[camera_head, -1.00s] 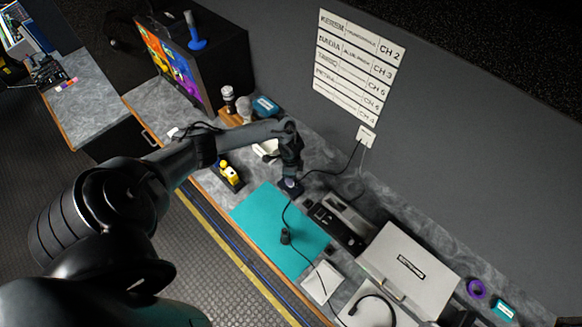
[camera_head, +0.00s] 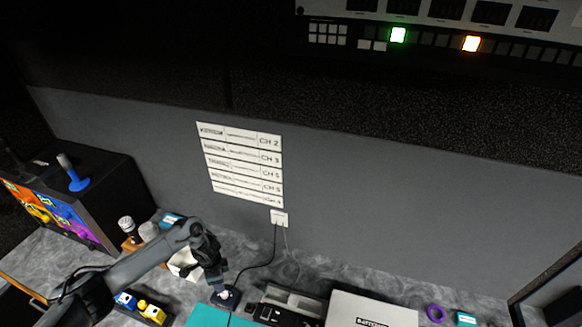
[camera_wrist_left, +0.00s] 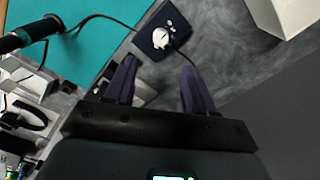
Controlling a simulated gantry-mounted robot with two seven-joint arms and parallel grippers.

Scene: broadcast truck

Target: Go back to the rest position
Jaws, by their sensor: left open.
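My left arm comes in from the left in the head view and bends down over the bench. Its gripper (camera_head: 219,283) hangs just over a small dark box (camera_head: 226,299). In the left wrist view the gripper (camera_wrist_left: 157,75) has its two dark fingers spread with nothing between them. The dark box with a white knob (camera_wrist_left: 161,38) lies beyond the fingertips, apart from them. My right gripper is in neither current view.
A teal mat (camera_head: 205,317) lies by the box. A black cable runs from the wall socket (camera_head: 279,217).

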